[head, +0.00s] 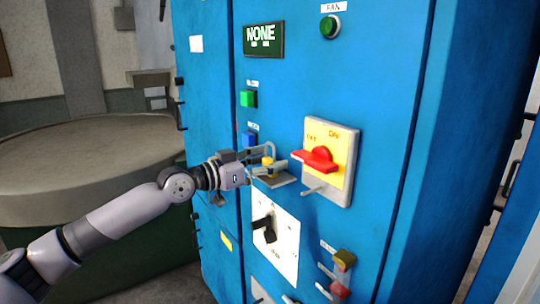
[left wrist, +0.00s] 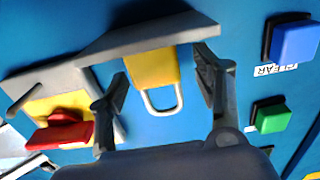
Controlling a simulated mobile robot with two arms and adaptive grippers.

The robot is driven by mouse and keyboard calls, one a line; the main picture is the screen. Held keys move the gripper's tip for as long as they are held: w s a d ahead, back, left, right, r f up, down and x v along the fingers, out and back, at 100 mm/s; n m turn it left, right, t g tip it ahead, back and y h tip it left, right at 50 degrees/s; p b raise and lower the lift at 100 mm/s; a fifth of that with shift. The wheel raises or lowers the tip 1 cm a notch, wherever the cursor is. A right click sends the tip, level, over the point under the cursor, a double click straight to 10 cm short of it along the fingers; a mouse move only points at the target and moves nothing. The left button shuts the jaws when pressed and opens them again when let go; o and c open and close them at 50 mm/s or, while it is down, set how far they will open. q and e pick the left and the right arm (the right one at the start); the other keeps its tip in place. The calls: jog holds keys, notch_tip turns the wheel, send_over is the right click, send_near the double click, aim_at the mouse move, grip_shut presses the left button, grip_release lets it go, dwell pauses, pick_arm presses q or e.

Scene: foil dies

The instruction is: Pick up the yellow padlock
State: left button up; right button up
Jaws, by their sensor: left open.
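The yellow padlock (head: 267,169) sits on a small grey shelf (head: 282,181) on the front of the blue cabinet. In the left wrist view the padlock (left wrist: 150,66) shows its yellow body and pale U-shaped shackle, against the shelf (left wrist: 105,45), which appears above it. My left gripper (head: 266,162) is at the shelf, open. In the left wrist view its two fingers (left wrist: 163,80) are on either side of the padlock, with gaps visible on both sides. In the head view the fingers partly hide the padlock. My right gripper is not in view.
A red rotary switch (head: 316,160) on a yellow plate is just right of the shelf. A black switch (head: 264,228) on a white plate is below. Blue (head: 249,140) and green (head: 248,98) buttons are at upper left. A round surface (head: 90,150) stands left.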

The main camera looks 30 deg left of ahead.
pick_arm(q)
jog(key=shift+w+d, duration=0.2)
jog(key=c, duration=1.3)
